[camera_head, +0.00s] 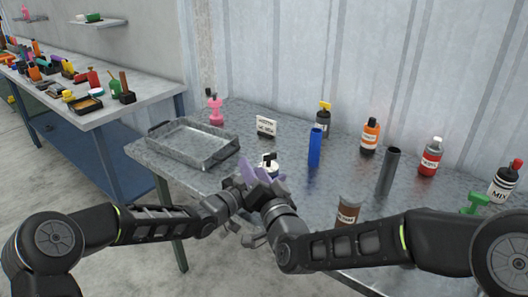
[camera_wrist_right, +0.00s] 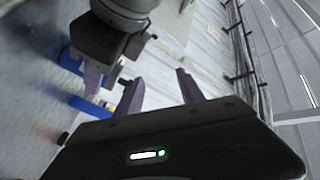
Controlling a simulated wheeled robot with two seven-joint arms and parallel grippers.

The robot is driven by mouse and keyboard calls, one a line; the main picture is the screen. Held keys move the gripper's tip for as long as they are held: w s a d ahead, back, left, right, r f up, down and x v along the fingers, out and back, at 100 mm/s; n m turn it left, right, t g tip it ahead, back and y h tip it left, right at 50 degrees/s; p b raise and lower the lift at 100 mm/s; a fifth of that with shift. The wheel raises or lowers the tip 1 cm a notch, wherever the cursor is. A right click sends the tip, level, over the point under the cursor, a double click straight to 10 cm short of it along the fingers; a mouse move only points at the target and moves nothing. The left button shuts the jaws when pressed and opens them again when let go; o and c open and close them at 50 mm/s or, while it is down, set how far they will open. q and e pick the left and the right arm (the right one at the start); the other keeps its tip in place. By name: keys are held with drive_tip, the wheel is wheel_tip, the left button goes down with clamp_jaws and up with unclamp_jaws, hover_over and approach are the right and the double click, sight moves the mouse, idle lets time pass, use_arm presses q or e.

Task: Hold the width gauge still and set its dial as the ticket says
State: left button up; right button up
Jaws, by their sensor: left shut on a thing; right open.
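A small white and black device (camera_head: 269,161), which looks like the width gauge, stands up between my grippers at the table's front; its lower part is hidden behind the fingers. My left gripper (camera_head: 249,174) is shut on it. My right gripper (camera_head: 270,178) is beside it with its purple fingers apart. In the right wrist view, the right gripper (camera_wrist_right: 160,88) is open, with my left gripper (camera_wrist_right: 98,78) close by at upper left. The dial cannot be made out. A white ticket (camera_head: 266,126) stands behind; its print is too small to read surely.
A grey metal tray (camera_head: 160,155) lies left of the grippers. A blue tube (camera_head: 315,147), a dark grey tube (camera_head: 388,171) and a brown jar (camera_head: 348,211) stand to the right. Several bottles line the back. A cluttered bench (camera_head: 130,110) is at far left.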

sight(270, 160)
drive_tip(key=shift+o, duration=1.1)
drive_tip(key=w+d+f+n, duration=0.1)
drive_tip(key=d+n, duration=0.6)
drive_tip(key=n, duration=0.2)
drive_tip(key=shift+w+f+g, duration=0.2)
drive_tip(key=shift+f+g, duration=0.1)
drive_tip(key=shift+g, duration=0.1)
drive_tip(key=shift+d, duration=0.1)
drive_tip(key=x, duration=1.2)
drive_tip(key=shift+c, duration=0.5)
clamp_jaws()
